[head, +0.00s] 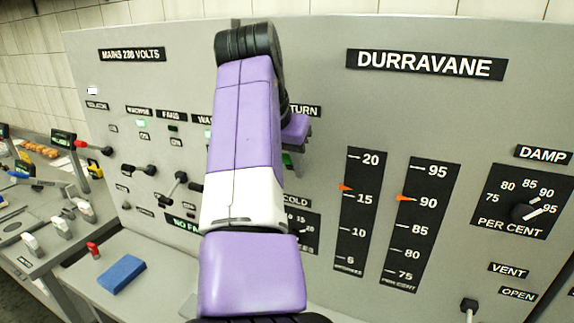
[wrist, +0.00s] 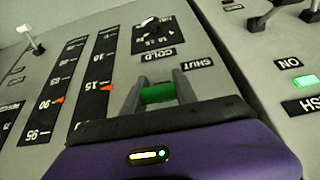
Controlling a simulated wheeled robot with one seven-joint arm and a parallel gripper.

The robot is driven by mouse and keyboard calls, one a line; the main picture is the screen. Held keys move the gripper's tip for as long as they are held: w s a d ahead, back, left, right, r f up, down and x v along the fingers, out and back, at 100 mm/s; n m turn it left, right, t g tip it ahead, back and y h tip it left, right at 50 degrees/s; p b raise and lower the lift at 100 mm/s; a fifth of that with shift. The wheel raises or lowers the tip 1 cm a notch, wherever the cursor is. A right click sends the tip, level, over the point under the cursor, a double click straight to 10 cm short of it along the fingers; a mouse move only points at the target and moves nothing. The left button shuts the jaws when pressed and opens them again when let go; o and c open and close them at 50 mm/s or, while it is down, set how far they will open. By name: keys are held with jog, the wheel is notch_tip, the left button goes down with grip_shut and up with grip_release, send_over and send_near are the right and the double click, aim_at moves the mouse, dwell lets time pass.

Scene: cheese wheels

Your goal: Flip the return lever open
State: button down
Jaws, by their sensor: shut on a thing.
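The return lever shows its green handle (wrist: 158,94) between the two grey fingers of my gripper (wrist: 160,88) in the wrist view. My gripper is shut on it. A SHUT label (wrist: 198,64) is beside the fingers on the panel. In the head view my purple and white arm crosses the middle of the panel and hides much of the lever. A bit of green (head: 287,159) shows below my purple gripper (head: 295,148). The RETURN label (head: 304,111) is partly covered, with only its last letters readable. I cannot tell the lever's exact angle.
The grey DURRAVANE panel (head: 330,75) carries two scales with orange pointers (head: 404,198) and a DAMP dial (head: 525,212) at right. Black levers (head: 178,186) stick out at left. A blue block (head: 122,274) and small red object (head: 93,250) lie on the ledge below.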

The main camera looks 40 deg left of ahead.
dwell(0.3)
jog(key=c, duration=1)
grip_release()
jog(key=shift+o, duration=0.2)
jog(key=shift+r, duration=0.1)
jog(key=v, duration=0.5)
jog(key=s+d, duration=0.2)
jog(key=s, duration=0.9)
jog(key=shift+s+d, duration=0.3)
jog(key=shift+d, duration=0.1)
